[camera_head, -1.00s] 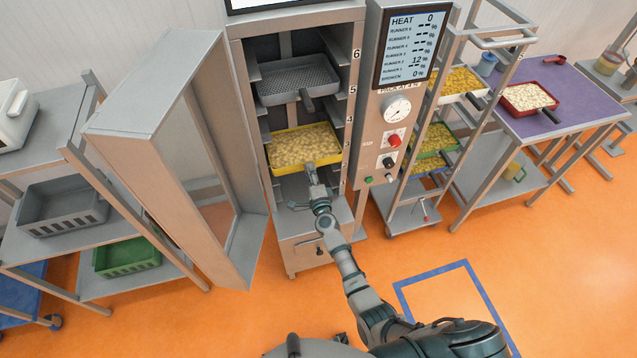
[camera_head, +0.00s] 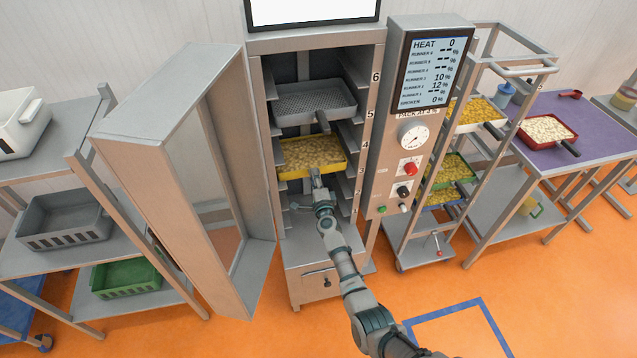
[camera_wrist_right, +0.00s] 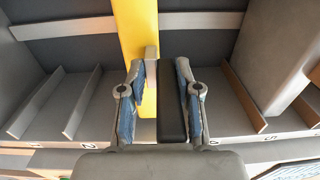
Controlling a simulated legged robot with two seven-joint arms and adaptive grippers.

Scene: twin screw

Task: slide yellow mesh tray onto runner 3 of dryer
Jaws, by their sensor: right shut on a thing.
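The yellow mesh tray (camera_head: 312,168), full of pale pieces, is inside the open dryer (camera_head: 268,122), near the labels 3 and 4 and below a grey mesh tray (camera_head: 316,103). I cannot tell exactly how it seats on its runners. Its handle points outward. My right gripper (camera_head: 318,181) is shut on that handle at the tray's front. In the right wrist view, the dark handle (camera_wrist_right: 173,105) lies between the fingers, with the yellow tray edge (camera_wrist_right: 137,35) beside it. My left gripper is not in view.
The dryer door (camera_head: 170,95) stands open at left. A rack (camera_head: 480,50) with several trays and a purple table (camera_head: 595,122) stand further right. Grey shelves (camera_head: 45,155) are at far left.

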